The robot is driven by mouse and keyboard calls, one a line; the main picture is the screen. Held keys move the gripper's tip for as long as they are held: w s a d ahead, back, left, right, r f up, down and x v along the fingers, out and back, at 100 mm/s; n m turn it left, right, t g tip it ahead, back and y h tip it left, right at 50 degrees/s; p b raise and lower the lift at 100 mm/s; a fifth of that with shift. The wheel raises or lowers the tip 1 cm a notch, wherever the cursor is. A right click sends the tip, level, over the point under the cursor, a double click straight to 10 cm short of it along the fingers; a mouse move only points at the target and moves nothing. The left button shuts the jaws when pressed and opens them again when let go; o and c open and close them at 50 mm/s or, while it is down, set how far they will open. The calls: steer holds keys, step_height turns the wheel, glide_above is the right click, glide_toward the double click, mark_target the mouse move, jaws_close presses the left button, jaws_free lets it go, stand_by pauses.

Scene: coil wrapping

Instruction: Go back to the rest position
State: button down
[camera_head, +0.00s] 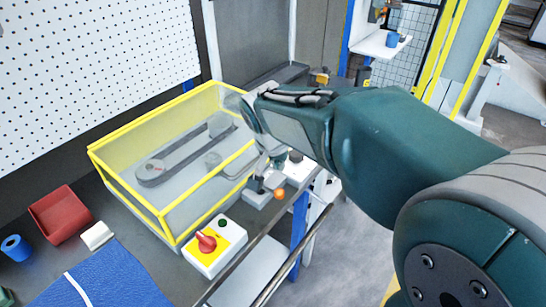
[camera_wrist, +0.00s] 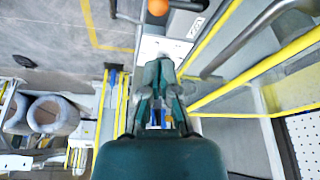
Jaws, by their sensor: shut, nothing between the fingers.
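My gripper (camera_head: 266,172) is by the right end of the yellow-framed clear box (camera_head: 165,223), at the end of my green arm. It is partly hidden by the wrist and close to a small grey block with an orange ball (camera_head: 279,194) on it. In the wrist view my gripper (camera_wrist: 160,66) has its green fingers together, with nothing held between them. The orange ball (camera_wrist: 157,7) shows at the top edge of the wrist view, ahead of the fingertips.
Inside the box is a dark belt loop (camera_head: 188,157). A red rotary switch (camera_head: 206,242) stands in front. A red bin (camera_head: 60,213), blue roll (camera_head: 15,248) and blue mat (camera_head: 105,280) lie left. Two grey rings (camera_wrist: 50,113) show in the wrist view. Open floor lies right of the bench.

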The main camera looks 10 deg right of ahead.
steer(key=s+r+n+t+y, duration=0.1)
steer(key=s+n, duration=0.2)
steer(key=s, duration=0.6)
steer(key=s+d+r+n+t+y, duration=0.1)
steer(key=s+n, duration=0.2)
steer(key=s, duration=0.7)
steer(key=shift+d+r+n, duration=0.3)
steer(key=shift+w+d, duration=0.1)
steer(key=shift+d, duration=0.05)
